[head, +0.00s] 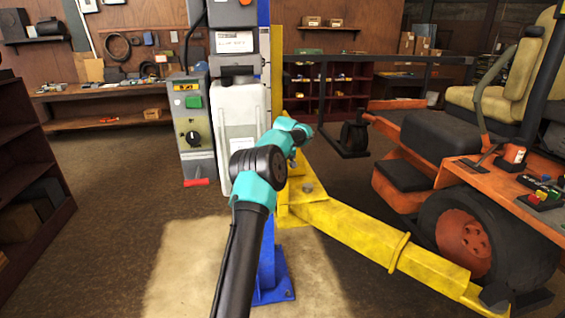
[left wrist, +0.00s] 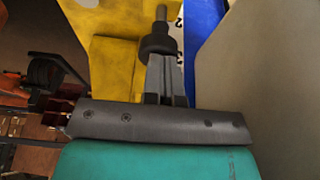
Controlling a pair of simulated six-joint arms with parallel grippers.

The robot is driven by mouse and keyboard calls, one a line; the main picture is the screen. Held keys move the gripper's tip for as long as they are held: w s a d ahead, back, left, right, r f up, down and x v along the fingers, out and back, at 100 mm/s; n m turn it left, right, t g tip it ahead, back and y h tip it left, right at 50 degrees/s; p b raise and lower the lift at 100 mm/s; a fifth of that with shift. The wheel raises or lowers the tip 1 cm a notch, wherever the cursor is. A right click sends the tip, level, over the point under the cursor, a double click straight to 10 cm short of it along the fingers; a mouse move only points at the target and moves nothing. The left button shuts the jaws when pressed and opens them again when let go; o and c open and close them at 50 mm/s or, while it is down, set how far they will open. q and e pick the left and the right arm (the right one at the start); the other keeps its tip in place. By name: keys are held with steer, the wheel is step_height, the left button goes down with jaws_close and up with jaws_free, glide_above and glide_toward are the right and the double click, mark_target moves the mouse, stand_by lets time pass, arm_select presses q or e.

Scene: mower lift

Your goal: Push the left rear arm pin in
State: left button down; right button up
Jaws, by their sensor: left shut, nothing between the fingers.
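The arm pin (left wrist: 161,17) shows in the left wrist view as a grey rod rising from a black round collar (left wrist: 158,43), against the yellow lift arm parts (left wrist: 105,75). My left gripper (left wrist: 164,62) is shut and empty, its fingertips right at the collar; I cannot tell whether they touch it. In the head view my teal wrist is close to the lift column and largely hides the gripper. My right gripper is not in view.
The blue lift column base (head: 272,290) stands on a pale floor patch. A grey control box (head: 190,125) and white tank (head: 240,125) stand left of my wrist. An orange mower (head: 465,235) is at the right. The floor at left is clear.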

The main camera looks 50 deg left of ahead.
arm_select(q)
steer(key=shift+f, duration=1.65)
steer(key=shift+r, duration=0.5)
steer(key=v, duration=1.3)
steer(key=shift+a, duration=0.25)
steer(key=shift+w, duration=0.15)
